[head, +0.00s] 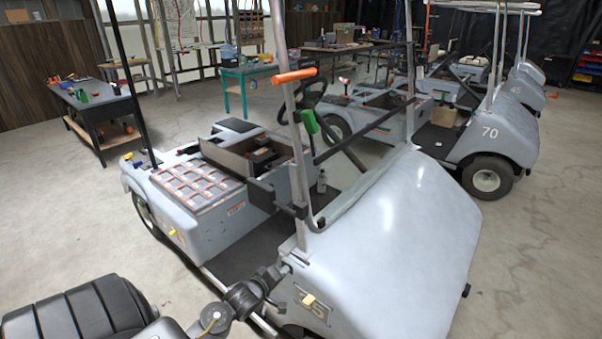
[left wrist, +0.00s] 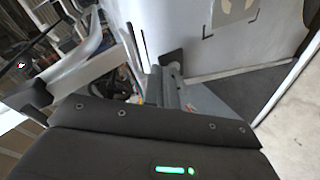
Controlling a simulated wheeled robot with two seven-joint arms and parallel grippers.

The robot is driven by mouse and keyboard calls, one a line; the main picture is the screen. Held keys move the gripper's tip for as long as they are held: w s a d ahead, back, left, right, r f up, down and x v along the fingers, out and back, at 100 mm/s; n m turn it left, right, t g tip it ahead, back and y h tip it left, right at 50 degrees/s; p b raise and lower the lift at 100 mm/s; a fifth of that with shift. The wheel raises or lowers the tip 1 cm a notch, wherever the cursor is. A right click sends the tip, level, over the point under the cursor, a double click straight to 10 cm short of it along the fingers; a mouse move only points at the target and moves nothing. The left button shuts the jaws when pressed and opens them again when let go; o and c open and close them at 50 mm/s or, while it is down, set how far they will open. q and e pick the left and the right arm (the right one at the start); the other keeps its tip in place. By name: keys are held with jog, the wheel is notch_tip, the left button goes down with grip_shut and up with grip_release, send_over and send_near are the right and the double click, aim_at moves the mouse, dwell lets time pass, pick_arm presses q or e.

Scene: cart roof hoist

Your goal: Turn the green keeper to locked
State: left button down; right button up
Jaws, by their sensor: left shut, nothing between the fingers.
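The green keeper (head: 310,121) is a small green piece on the cart's front roof post, just below an orange bar (head: 294,76). The post (head: 299,160) rises from the front body of the grey cart (head: 400,230). My left gripper (head: 284,271) is shut and empty, low beside the cart's front body and well below the keeper. In the left wrist view the shut fingers (left wrist: 171,62) point toward a pale panel; I cannot tell whether they touch it. The keeper cannot be made out in that view. My right gripper is not in view.
A yellow piece (head: 308,300) sits on the cart's front near my left gripper. A black bar (head: 362,130) runs beside the post, and the steering wheel (head: 305,100) is behind it. Another cart (head: 490,130) stands at right. Open floor (head: 530,250) lies right of the near cart.

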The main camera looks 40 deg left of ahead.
pick_arm(q)
notch_tip(320, 180, up, 20)
jog(key=w+a+n+t+p, duration=0.1)
jog(key=w+a+n+t, duration=0.1)
jog(key=n+t, duration=0.2)
jog(key=n+t+p, duration=0.2)
jog(key=n+t, duration=0.1)
jog(key=t, duration=0.1)
send_near(308, 127)
jog(key=p+x, duration=0.4)
jog(key=x, duration=0.1)
jog(key=shift+w+a+r, duration=0.1)
jog(key=shift+w+r, duration=0.1)
jog(key=shift+w, duration=0.1)
jog(key=shift+w+p, duration=0.3)
jog(key=shift+w, duration=0.3)
